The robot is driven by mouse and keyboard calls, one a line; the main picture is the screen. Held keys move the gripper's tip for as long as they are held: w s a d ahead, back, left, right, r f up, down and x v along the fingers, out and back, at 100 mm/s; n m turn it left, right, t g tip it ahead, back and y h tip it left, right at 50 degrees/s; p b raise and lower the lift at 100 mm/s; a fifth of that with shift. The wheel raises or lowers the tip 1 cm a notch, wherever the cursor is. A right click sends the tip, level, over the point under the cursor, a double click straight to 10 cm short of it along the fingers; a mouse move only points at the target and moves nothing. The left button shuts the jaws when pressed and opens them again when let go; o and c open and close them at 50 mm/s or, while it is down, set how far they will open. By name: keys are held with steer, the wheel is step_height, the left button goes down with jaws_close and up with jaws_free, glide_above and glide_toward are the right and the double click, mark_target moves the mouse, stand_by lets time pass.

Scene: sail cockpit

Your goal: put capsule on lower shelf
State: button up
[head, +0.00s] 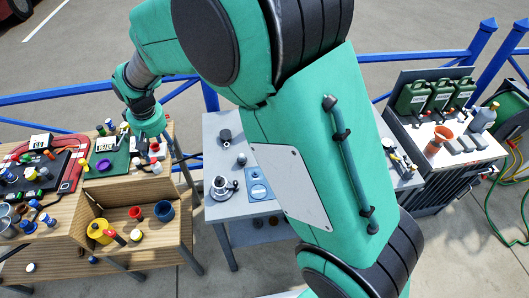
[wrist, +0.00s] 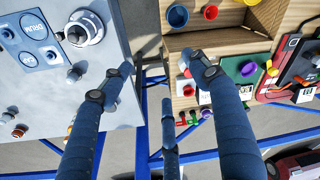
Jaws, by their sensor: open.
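In the head view my wrist and hand (head: 146,112) are at the wooden table's back right corner; the fingertips are not clear there. No object stands out clearly as the capsule among several small items on the wooden table. A lower shelf (head: 265,232) shows under the grey table, partly hidden by the tabletop and my arm.
The wooden table (head: 62,258) holds an open compartment with a yellow mug (head: 99,231) and blue cup (head: 164,209). The grey table (head: 222,127) carries a round metal fitting (head: 221,188) and small knobs. A blue rail (head: 60,93) runs behind. Green cans (head: 412,97) stand right.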

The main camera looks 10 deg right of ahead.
steer(key=s+d+r+m+t, duration=0.1)
steer(key=s+d+r, duration=0.2)
steer(key=d+r, duration=0.45)
steer(key=s+d+r+m, duration=0.1)
steer(key=s+d+r, duration=0.3)
steer(key=d, duration=0.7)
steer(key=s+d+r+m+t, duration=0.1)
steer(key=s+d+r+m, duration=0.15)
steer(key=d+r, duration=0.6)
steer(key=s+d+m+t+h, duration=0.1)
steer(key=s+d+m+t, duration=0.1)
steer(key=s+d, duration=1.6)
steer(key=s, duration=0.3)
steer(key=shift+r+m, duration=0.35)
steer(key=shift+r, duration=0.05)
step_height(320, 180, down, 2)
steer(key=shift+f+b, duration=0.1)
steer(key=shift+b, duration=0.95)
